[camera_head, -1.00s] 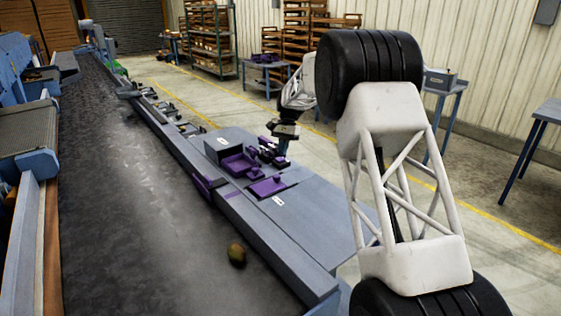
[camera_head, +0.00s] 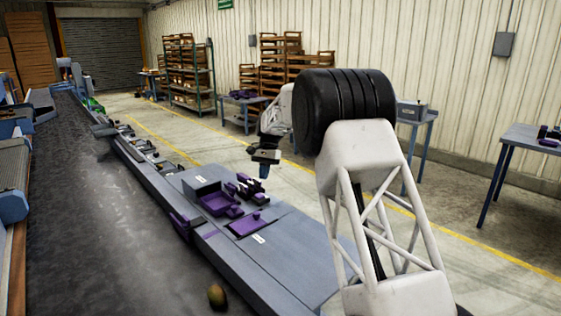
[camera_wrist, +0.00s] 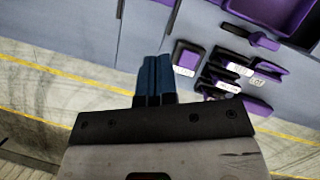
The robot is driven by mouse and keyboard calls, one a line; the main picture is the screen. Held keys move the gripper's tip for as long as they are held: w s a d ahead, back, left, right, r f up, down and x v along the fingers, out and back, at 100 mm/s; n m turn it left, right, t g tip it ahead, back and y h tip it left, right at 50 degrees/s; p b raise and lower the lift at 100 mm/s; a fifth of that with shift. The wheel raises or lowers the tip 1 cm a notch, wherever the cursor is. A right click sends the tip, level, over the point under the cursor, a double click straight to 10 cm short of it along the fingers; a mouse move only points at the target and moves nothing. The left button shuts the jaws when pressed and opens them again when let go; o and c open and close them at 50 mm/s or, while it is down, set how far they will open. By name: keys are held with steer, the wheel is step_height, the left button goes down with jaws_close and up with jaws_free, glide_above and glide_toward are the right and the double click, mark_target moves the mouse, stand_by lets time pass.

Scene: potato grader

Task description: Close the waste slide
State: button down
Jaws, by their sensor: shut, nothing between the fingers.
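My gripper (camera_head: 264,172) is shut and empty, held above the far edge of the blue-grey panel, beside the purple fittings. Its dark blue fingers (camera_wrist: 155,68) are together in the wrist view and touch nothing I can see. On the panel lie a flat purple plate with a small knob (camera_head: 246,227), a purple tray (camera_head: 216,204) and a group of upright purple levers (camera_head: 251,189). In the wrist view are labelled purple levers (camera_wrist: 237,80) and a small purple square piece (camera_wrist: 187,54). I cannot read the labels, so I cannot tell which piece is the waste slide.
A long dark conveyor belt (camera_head: 110,240) runs along the left, with one potato (camera_head: 217,296) near the front. A purple part (camera_head: 180,226) sits on the belt's side rail. Blue tables (camera_head: 506,140) and racks (camera_head: 187,75) stand behind. Floor beyond the panel is clear.

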steer(key=s+d+r+t, duration=0.1)
steer(key=s+d+r, duration=0.5)
steer(key=s, duration=0.4)
steer(key=s+d+r+n+t, duration=0.1)
steer(key=s+d+r, duration=0.3)
steer(key=s+d, duration=0.4)
steer(key=s+d+r+t, duration=0.1)
steer(key=s+d+r, duration=0.45)
steer(key=s, duration=0.55)
steer(key=s+d+f+t, duration=0.1)
steer(key=s+d+f, duration=0.2)
steer(key=s, duration=0.9)
steer(key=s+d+f+n+t+h, duration=0.1)
steer(key=s+d+f, duration=0.2)
steer(key=s, duration=0.9)
steer(key=s+d+f+n+t, duration=0.1)
steer(key=s+d+f, duration=0.2)
steer(key=s, duration=0.9)
steer(key=shift+d+t, duration=0.3)
steer(key=shift+d, duration=0.8)
steer(key=c, duration=1.8)
jaws_free()
steer(key=shift+f, duration=0.1)
steer(key=shift+c, duration=0.2)
